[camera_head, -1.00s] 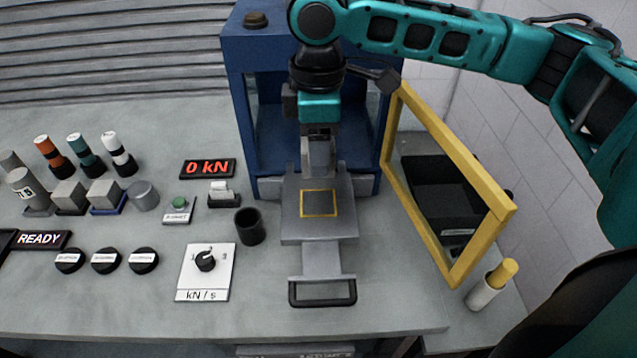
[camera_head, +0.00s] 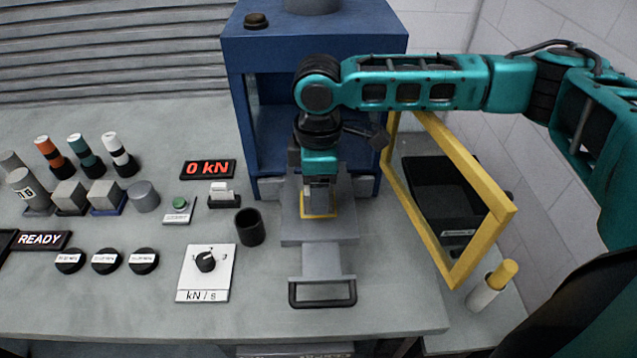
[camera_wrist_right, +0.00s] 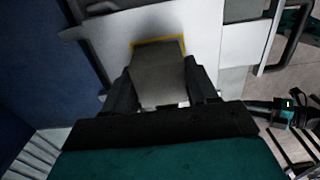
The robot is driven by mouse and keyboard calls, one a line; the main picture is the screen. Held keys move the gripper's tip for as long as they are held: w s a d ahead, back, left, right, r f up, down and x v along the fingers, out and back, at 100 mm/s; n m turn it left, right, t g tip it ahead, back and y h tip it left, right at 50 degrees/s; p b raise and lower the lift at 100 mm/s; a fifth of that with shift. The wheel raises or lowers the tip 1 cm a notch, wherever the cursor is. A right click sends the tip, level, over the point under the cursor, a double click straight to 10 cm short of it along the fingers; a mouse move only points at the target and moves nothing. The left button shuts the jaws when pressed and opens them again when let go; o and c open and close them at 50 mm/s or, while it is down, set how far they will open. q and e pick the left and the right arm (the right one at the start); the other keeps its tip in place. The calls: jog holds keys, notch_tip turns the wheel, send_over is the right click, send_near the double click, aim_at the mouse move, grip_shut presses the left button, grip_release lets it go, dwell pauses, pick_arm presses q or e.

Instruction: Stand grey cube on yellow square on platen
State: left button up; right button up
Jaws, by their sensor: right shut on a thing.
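My right gripper (camera_head: 318,207) points down over the platen (camera_head: 345,228). In the right wrist view the right gripper (camera_wrist_right: 165,90) is shut on the grey cube (camera_wrist_right: 158,68), which sits between its two dark fingers. The yellow square (camera_head: 320,216) on the platen is partly covered by the gripper and cube; its far edge also shows past the cube in the right wrist view (camera_wrist_right: 158,41). I cannot tell whether the cube touches the platen. My left gripper is not in view.
The blue press frame (camera_head: 315,45) stands behind the platen. Its yellow-framed door (camera_head: 450,190) is open at the right. A black cup (camera_head: 249,227) and a dial plate (camera_head: 206,272) stand left. Other grey cubes (camera_head: 70,196) are at far left.

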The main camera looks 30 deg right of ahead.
jog(key=o, duration=1.3)
jog(key=shift+c, duration=0.2)
notch_tip(320, 180, up, 12)
jog(key=shift+r, duration=0.1)
jog(key=shift+a, duration=0.1)
